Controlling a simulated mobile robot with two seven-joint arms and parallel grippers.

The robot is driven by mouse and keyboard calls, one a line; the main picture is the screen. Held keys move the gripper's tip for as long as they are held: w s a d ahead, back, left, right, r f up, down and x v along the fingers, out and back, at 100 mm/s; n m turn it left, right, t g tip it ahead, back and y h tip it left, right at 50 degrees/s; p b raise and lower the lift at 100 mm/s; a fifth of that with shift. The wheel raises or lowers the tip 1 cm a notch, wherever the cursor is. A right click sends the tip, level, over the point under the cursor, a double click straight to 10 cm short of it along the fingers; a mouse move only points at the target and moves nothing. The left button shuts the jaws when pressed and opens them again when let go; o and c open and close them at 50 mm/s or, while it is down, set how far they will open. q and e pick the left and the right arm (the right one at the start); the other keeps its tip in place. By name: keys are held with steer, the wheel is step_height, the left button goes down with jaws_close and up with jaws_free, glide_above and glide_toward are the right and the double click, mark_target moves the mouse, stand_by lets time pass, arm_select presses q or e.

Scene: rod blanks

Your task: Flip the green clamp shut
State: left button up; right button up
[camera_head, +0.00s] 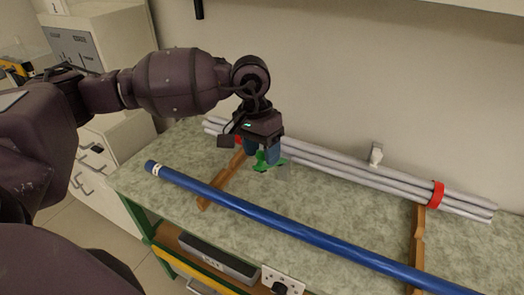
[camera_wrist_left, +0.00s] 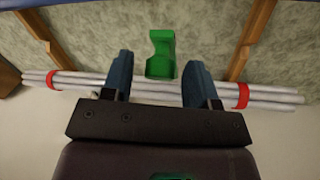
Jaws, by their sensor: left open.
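The green clamp (camera_head: 261,165) sits on the bench between the blue rod and the grey rods, just below my left gripper (camera_head: 264,155). The gripper hides part of it in the head view. The clamp also shows in the left wrist view (camera_wrist_left: 160,54), between the two blue fingers but beyond them, apart from both. My left gripper (camera_wrist_left: 159,62) is open and empty, pointing down. My right gripper is not in view.
Several grey rods (camera_head: 340,173) lie along the wall, bundled with red bands (camera_head: 437,194). A long blue rod (camera_head: 255,212) lies in front across wooden supports (camera_head: 222,180). A small white fitting (camera_head: 376,154) stands behind the rods.

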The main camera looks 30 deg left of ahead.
arm_select(q)
steer(key=shift+f, duration=0.25)
